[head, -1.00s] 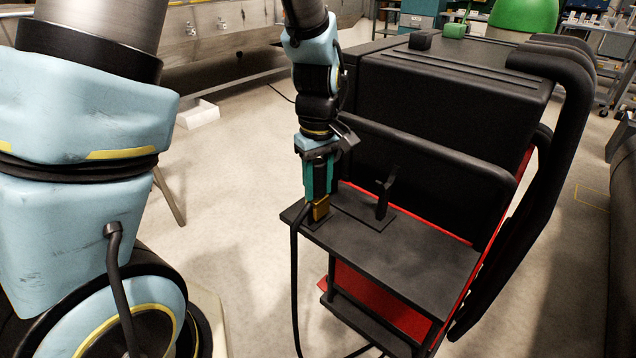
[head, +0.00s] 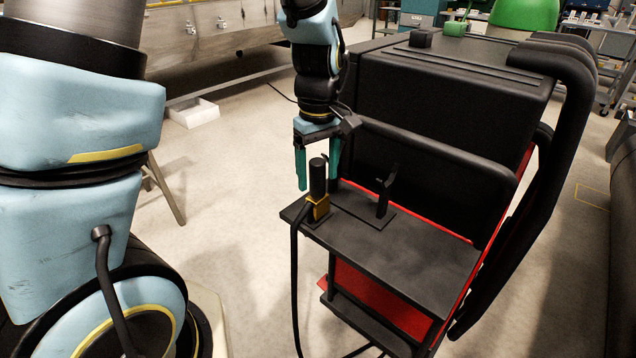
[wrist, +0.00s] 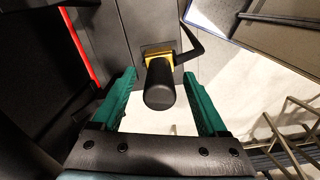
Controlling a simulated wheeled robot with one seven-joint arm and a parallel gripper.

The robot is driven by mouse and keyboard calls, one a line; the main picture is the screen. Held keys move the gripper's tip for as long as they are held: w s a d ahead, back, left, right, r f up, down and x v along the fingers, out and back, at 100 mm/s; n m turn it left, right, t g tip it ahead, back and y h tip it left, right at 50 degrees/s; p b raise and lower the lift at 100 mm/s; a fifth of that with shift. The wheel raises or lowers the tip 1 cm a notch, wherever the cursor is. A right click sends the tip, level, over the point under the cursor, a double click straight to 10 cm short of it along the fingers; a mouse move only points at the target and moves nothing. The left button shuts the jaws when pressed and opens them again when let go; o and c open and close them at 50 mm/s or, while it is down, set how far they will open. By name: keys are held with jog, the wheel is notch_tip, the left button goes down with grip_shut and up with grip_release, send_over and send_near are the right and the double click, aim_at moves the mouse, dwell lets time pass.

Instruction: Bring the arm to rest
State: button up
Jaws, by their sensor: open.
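My gripper (head: 318,170) is open, its two green fingers pointing down, above and behind the near left corner of a black shelf. A black cylindrical handle (head: 317,178) stands upright there in a yellow-collared holder (head: 319,208), with a black cable running down from it. In the wrist view the handle (wrist: 160,88) shows between and beyond the open fingers (wrist: 160,108), with no finger visibly touching it. The yellow collar (wrist: 153,50) shows past it.
The black shelf (head: 400,255) belongs to a large black and red machine (head: 450,100). A black upright bracket (head: 384,190) stands on the shelf right of the handle. The cable (head: 294,270) hangs off the shelf's left edge. Open floor (head: 230,220) lies to the left.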

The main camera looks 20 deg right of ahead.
notch_tip(320, 180, up, 8)
jog(key=shift+f, duration=0.15)
jog(key=a+f+m, duration=0.2)
jog(key=a, duration=1)
jog(key=w+a+f+m+t, duration=0.1)
jog(key=a+f+m, duration=0.1)
jog(key=a, duration=1.1)
jog(key=shift+w+a+f+t, duration=0.2)
jog(key=shift+f+t, duration=0.1)
jog(key=shift+f, duration=0.05)
